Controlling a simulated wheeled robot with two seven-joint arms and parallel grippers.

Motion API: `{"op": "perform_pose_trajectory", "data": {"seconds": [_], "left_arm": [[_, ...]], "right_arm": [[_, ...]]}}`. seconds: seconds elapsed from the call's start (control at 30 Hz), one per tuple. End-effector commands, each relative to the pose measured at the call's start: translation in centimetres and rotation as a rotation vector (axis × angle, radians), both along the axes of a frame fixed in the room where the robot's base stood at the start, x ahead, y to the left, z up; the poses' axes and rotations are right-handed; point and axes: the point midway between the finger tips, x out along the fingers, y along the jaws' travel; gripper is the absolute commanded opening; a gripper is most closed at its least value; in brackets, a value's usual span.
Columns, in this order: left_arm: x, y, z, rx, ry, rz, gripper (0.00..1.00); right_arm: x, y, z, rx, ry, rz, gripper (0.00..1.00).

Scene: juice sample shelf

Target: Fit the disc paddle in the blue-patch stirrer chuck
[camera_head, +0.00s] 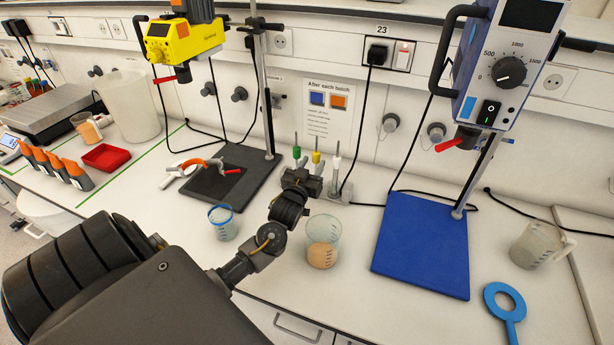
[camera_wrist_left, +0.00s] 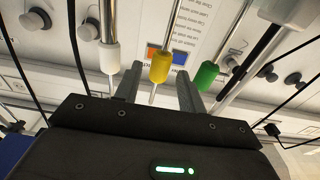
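The blue-patch stirrer (camera_head: 512,62) stands at right on a post above a blue base plate (camera_head: 420,245). Its chuck (camera_head: 466,138) has a red lever and looks empty. My left gripper (camera_head: 302,177) is at the holder. In the left wrist view its fingers (camera_wrist_left: 158,90) are apart, with the yellow sleeve (camera_wrist_left: 160,68) showing between them. I cannot see contact.
A beaker of orange liquid (camera_head: 323,243) stands just in front of my left gripper, and a smaller blue-rimmed beaker (camera_head: 223,223) left of it. A yellow stirrer (camera_head: 183,38) stands at back left.

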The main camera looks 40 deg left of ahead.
Motion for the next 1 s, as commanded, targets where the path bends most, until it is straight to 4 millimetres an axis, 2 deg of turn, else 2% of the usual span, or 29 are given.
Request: {"op": "perform_pose_trajectory", "data": {"seconds": [0.1, 0.3, 0.73, 1.0], "left_arm": [[1.5, 0.5, 0.0, 0.0, -0.001, 0.0, 0.4], [3.2, 1.1, 0.2, -0.001, 0.0, 0.0, 0.4], [3.8, 1.4, 0.3, -0.001, 0.001, 0.001, 0.4], [3.8, 1.3, 0.3, -0.001, 0.001, 0.0, 0.06]], "right_arm": [[0.0, 0.1, -0.6, 0.001, -0.001, -0.001, 0.36], [-0.1, 0.2, -1.1, 0.002, 0.0, -0.001, 0.36], [-0.4, 0.1, -1.2, 0.001, 0.005, -0.001, 0.36], [-0.4, -0.1, -1.2, -0.001, 0.006, 0.0, 0.36]]}}
